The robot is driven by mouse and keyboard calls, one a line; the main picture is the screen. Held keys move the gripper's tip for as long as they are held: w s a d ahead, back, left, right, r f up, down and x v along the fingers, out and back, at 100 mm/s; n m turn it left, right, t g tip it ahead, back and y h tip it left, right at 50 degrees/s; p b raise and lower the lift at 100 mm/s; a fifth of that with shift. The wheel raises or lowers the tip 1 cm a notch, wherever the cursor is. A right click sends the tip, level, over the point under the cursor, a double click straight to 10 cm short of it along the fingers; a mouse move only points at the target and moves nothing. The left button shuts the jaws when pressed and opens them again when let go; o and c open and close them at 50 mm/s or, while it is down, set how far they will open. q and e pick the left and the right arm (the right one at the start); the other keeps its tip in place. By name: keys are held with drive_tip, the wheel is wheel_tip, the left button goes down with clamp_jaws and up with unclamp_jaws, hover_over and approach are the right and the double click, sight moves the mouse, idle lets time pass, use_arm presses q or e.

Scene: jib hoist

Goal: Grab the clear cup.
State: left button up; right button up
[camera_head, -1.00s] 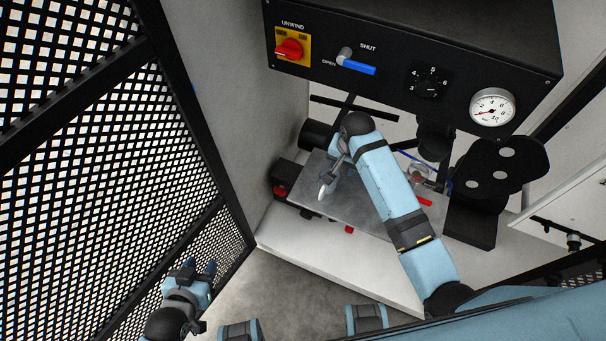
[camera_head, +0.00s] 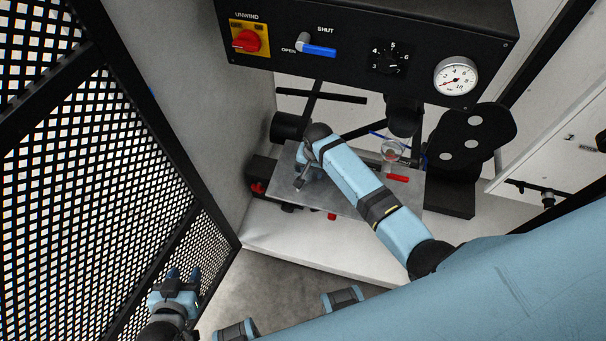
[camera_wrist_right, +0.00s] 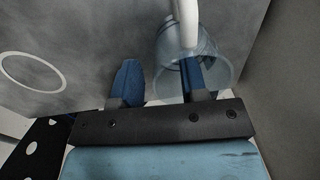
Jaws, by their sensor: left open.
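The clear cup (camera_wrist_right: 222,72) shows in the right wrist view, with a white curved bar (camera_wrist_right: 188,22) across its top side that looks like a handle. My right gripper (camera_wrist_right: 160,66) is open, its two blue fingers apart. The right finger shows through or inside the cup's clear wall; the left finger is outside it. I cannot tell whether either finger touches the cup. My left gripper (camera_head: 181,276) is open and empty near the mesh, lower left.
A black control panel (camera_head: 345,65) with a red switch, blue lever, dial and gauge overhangs the plate. A clear round part (camera_head: 392,151) and a red piece (camera_head: 398,178) are on the plate's right side. Mesh fencing (camera_head: 100,150) stands at left; a black stand (camera_head: 470,150) at right.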

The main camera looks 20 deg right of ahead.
wheel_tip(320, 180, down, 2)
drive_tip(key=shift+c, duration=0.2)
clamp_jaws()
drive_tip(key=shift+r, duration=0.1)
